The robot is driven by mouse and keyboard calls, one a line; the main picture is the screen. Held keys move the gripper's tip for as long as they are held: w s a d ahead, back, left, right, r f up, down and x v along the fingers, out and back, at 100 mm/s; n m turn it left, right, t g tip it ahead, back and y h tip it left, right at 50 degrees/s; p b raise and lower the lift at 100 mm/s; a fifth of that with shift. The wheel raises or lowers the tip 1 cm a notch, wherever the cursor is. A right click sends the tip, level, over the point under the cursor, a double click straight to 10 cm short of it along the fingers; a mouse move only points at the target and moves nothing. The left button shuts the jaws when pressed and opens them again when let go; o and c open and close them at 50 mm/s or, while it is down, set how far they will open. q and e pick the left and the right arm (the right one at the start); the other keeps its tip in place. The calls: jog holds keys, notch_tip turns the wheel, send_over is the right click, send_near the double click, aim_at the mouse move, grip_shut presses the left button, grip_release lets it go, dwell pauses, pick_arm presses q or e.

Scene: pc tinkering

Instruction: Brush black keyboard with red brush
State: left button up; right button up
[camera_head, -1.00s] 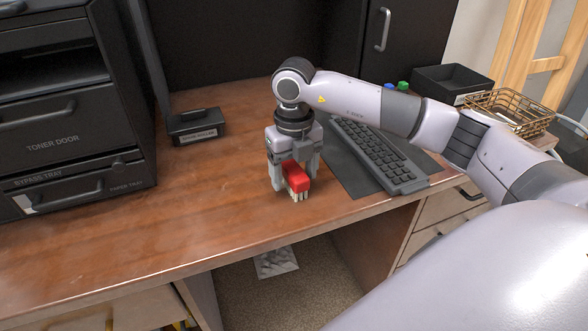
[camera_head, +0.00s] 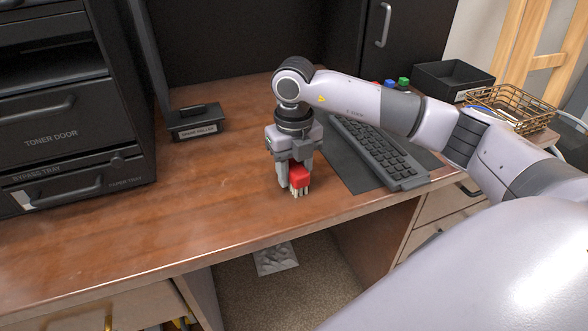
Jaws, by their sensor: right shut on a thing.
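The red brush (camera_head: 299,177) has a red body with pale bristles pointing down. My right gripper (camera_head: 293,178) is shut on it from above, with the fingers on either side of the red body. The bristles are at or just above the wooden desk top; I cannot tell if they touch. The black keyboard (camera_head: 380,152) lies to the right of the brush on a dark mat (camera_head: 341,166). My right arm passes over its far end and hides part of it. My left gripper is not in view.
A large black printer (camera_head: 72,140) stands on the left. A small black box with a label (camera_head: 197,122) sits behind the gripper. A black bin (camera_head: 452,80) and a wire basket (camera_head: 510,103) stand at the right. The desk (camera_head: 170,215) is clear left of the brush.

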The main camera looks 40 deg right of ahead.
aim_at(294, 164)
jog(key=shift+r+p, duration=3.15)
jog(key=shift+r, duration=0.9)
